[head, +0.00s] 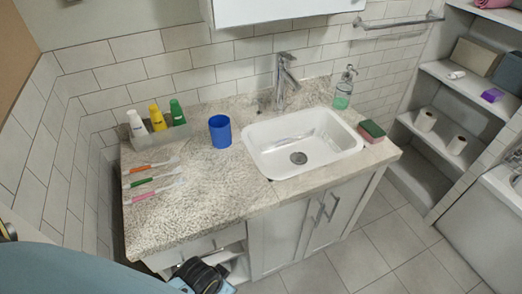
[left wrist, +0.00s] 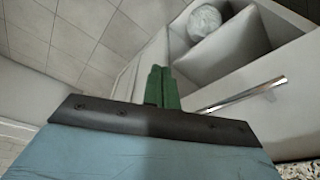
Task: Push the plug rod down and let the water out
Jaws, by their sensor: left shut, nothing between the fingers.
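The white sink basin (head: 262,150) is set in the speckled counter, with a round grey drain plug (head: 298,158) at its bottom. I cannot tell whether water stands in it. A chrome faucet (head: 283,82) rises behind the basin. A separate plug rod cannot be made out; any rod is too small to tell from the faucet. My left gripper (left wrist: 160,72) shows in the left wrist view as two green fingers pressed together, shut and empty. It is low, beside the cabinet front and away from the sink. My right gripper is in neither view.
A blue cup (head: 220,132), toothbrushes (head: 152,182) and a bottle tray (head: 162,137) stand left of the sink. A soap bottle (head: 343,92) and sponge (head: 371,131) are right. A metal handle (left wrist: 240,94) and an open cabinet compartment (left wrist: 228,50) are near my left gripper.

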